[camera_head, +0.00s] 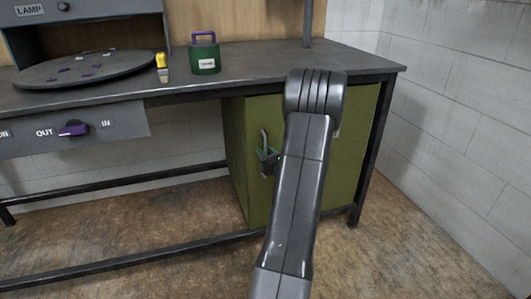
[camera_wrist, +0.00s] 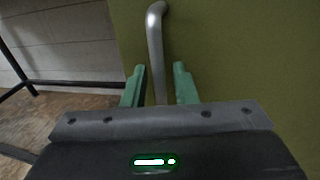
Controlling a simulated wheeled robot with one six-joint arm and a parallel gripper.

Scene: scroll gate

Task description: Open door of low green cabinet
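The low green cabinet (camera_head: 350,160) stands under the right end of the dark workbench, and its door looks closed. A vertical metal bar handle (camera_head: 265,140) is on the left part of its front. It also shows in the wrist view as a grey bent bar (camera_wrist: 156,50) on the green door (camera_wrist: 240,60). My gripper (camera_head: 268,158) is at the handle's lower part. In the wrist view the green fingers of my gripper (camera_wrist: 159,72) are apart, with the bar between them and a gap on the right. My arm hides the middle of the cabinet front.
The workbench top (camera_head: 250,65) carries a dark round turntable (camera_head: 85,70), a green canister with a purple handle (camera_head: 204,55) and a yellow-handled brush (camera_head: 162,66). A lower rail (camera_head: 150,262) runs near the floor. A tiled wall (camera_head: 450,120) closes the right side. Floor lies open at front right.

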